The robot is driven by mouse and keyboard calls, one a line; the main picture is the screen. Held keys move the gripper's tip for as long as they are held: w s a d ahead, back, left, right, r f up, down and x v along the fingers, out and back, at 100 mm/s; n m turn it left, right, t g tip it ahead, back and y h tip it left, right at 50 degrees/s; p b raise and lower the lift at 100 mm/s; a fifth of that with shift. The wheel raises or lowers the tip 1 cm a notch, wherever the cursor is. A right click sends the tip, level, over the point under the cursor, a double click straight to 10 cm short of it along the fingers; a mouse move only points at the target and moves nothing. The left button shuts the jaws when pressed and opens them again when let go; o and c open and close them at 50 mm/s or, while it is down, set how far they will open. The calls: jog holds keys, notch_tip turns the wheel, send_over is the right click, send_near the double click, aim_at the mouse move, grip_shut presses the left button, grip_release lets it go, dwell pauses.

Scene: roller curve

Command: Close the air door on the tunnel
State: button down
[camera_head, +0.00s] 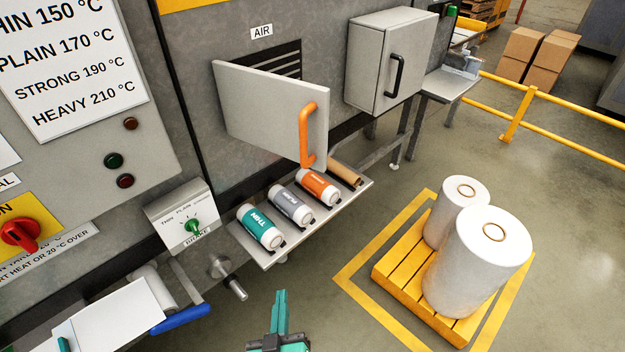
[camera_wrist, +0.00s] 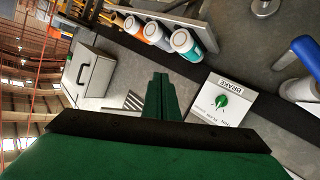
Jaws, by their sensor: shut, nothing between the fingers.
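The air door (camera_head: 270,105) is a flat grey panel standing open, swung out from the wall under the AIR label (camera_head: 262,31). Dark louvre slots (camera_head: 277,60) show behind its top edge. An orange bar handle (camera_head: 307,135) is on its right part. My gripper (camera_head: 281,295) is at the bottom middle of the head view, below and in front of the door, apart from it. Its teal fingers are together and empty; they also show in the wrist view (camera_wrist: 160,80). Some louvre slots (camera_wrist: 134,100) show beside the fingers there; I cannot clearly make out the door in that view.
A shelf (camera_head: 268,261) with teal, grey and orange labelled rolls juts out below the door. A brake dial box (camera_head: 182,216) and a blue lever (camera_head: 180,319) are left. A grey cabinet (camera_head: 390,60) is right. White reels stand on a yellow pallet (camera_head: 398,285). Floor between is clear.

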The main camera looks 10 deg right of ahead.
jog(key=w+r+m+h, duration=0.3)
jog(key=w+r+h, duration=0.1)
jog(key=w+r, duration=0.5)
jog(key=m+g+h, duration=0.2)
jog(key=m+h, duration=0.3)
jog(key=m, duration=0.2)
send_near(320, 168)
jog(key=x, duration=0.5)
jog(key=shift+w+a+f, duration=0.1)
jog(key=shift+w+d, duration=0.35)
jog(key=shift+d, duration=0.3)
jog(key=shift+w, duration=0.15)
